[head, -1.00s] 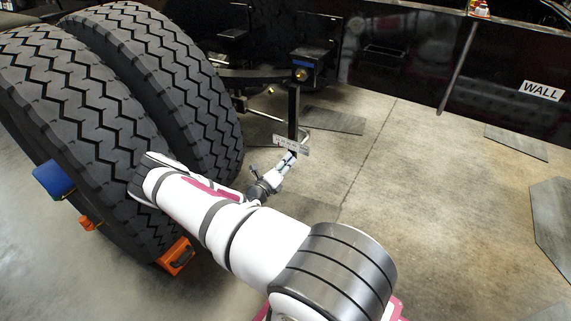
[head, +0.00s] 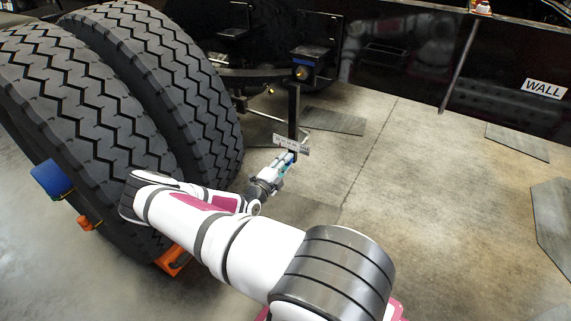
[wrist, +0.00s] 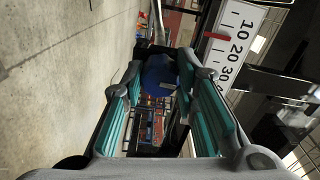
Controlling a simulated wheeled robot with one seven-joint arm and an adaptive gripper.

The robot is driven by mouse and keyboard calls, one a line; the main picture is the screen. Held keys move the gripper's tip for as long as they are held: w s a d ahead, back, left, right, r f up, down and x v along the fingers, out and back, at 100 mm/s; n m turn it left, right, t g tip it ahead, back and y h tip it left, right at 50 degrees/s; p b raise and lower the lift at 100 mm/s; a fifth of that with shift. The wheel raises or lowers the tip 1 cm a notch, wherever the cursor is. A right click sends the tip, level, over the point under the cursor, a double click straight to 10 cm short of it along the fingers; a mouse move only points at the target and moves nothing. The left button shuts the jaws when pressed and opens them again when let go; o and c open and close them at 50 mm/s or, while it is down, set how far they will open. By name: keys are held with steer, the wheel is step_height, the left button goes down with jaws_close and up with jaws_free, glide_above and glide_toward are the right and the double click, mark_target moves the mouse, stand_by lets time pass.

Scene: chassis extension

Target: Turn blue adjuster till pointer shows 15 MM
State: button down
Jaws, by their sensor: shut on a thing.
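The blue adjuster (wrist: 160,75) is a round knob between the teal-padded fingers of my gripper (wrist: 155,90) in the wrist view. My gripper is shut on it. In the head view my gripper (head: 284,160) is at the foot of the dark upright post (head: 293,110), and the adjuster is hidden there. The white scale plate (wrist: 242,30) with black numbers 10, 20, 30 shows at upper right in the wrist view, and small in the head view (head: 292,147). The red pointer (wrist: 213,46) lies against the plate's tick side; I cannot read its exact value.
Two large tyres (head: 150,90) stand close to the left of my arm. An orange block (head: 172,260) and a blue block (head: 52,180) are beside them. A dark chassis rail (head: 430,60) runs behind. The floor to the right is mostly clear, with flat plates (head: 517,142).

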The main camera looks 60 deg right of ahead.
steer(key=shift+f+n, duration=0.1)
steer(key=shift+n, duration=0.4)
steer(key=c, duration=1.3)
jaws_free()
steer(key=shift+a, duration=0.1)
steer(key=a, duration=0.8)
steer(key=s+a, duration=0.1)
steer(key=a, duration=0.3)
